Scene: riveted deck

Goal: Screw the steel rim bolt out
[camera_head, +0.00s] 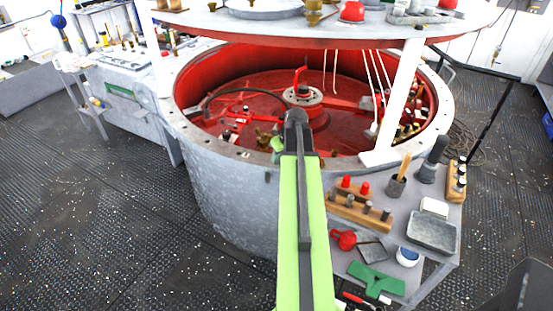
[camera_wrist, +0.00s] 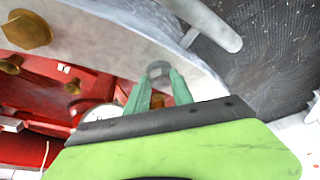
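A grey hex-headed steel bolt (camera_wrist: 159,70) sits on the pale metal rim (camera_wrist: 205,78) in the wrist view. My gripper (camera_wrist: 160,76) is open, its two green fingers apart, with the bolt head showing between and just beyond the tips. I cannot tell whether either finger touches the bolt. In the head view my gripper (camera_head: 278,149) is a small green shape at the near rim (camera_head: 225,148) of the large round vessel, partly hidden by my arm. The bolt cannot be made out in that view.
The vessel's red interior (camera_head: 345,140) holds a hub, pipes and fittings. A round top plate (camera_head: 330,28) stands above it on white posts (camera_head: 402,95). A side table (camera_head: 445,260) at the right carries tools and trays. Open deck (camera_head: 100,210) lies at the left.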

